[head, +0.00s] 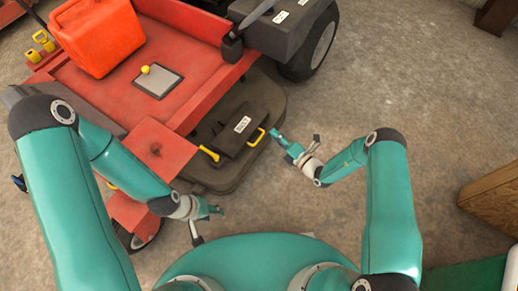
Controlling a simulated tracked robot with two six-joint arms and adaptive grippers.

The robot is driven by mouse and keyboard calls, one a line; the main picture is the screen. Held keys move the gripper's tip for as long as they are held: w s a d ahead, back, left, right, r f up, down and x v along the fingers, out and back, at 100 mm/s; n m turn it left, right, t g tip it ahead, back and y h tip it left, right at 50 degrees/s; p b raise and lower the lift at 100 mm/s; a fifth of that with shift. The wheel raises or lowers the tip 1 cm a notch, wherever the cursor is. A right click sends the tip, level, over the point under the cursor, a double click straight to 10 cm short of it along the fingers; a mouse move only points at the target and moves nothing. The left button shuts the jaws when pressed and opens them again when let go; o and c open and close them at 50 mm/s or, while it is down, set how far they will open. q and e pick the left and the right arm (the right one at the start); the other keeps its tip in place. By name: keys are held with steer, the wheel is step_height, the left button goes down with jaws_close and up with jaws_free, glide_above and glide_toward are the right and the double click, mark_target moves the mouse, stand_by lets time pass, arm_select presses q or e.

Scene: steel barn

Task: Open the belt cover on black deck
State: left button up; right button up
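The belt cover (233,138) is a black panel with a white label and a yellow handle (257,138) on its right side. It lies flat on the black deck (268,98) of a red mower and looks closed. A yellow lever (209,153) sits at its left front corner. My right gripper (297,140) is to the right of the handle, its fingers spread, empty and apart from it. My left gripper (208,225) is below the deck in the picture, its fingers spread, empty and apart from the mower.
The red mower body (185,35) carries a red fuel can (98,35) and a grey plate with a yellow knob (158,82). A black wheel (308,50) stands at the back. A wooden box (492,200) is at the right edge.

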step_height(320, 180, down, 9)
steer(key=d+m+h+b, duration=0.2)
steer(key=b, duration=0.4)
glide_toward(259, 139)
arm_select(q)
step_height(259, 139, down, 15)
steer(key=b, duration=0.6)
arm_select(e)
steer(key=shift+m, duration=0.4)
steer(key=shift+f+x, duration=0.2)
steer(key=shift+x, duration=2.4)
steer(key=shift+f+x, duration=0.15)
steer(key=shift+x, duration=2.45)
arm_select(q)
steer(key=shift+r, duration=0.1)
arm_select(e)
steer(key=shift+d, duration=0.1)
steer(key=shift+c, duration=0.2)
jaws_close()
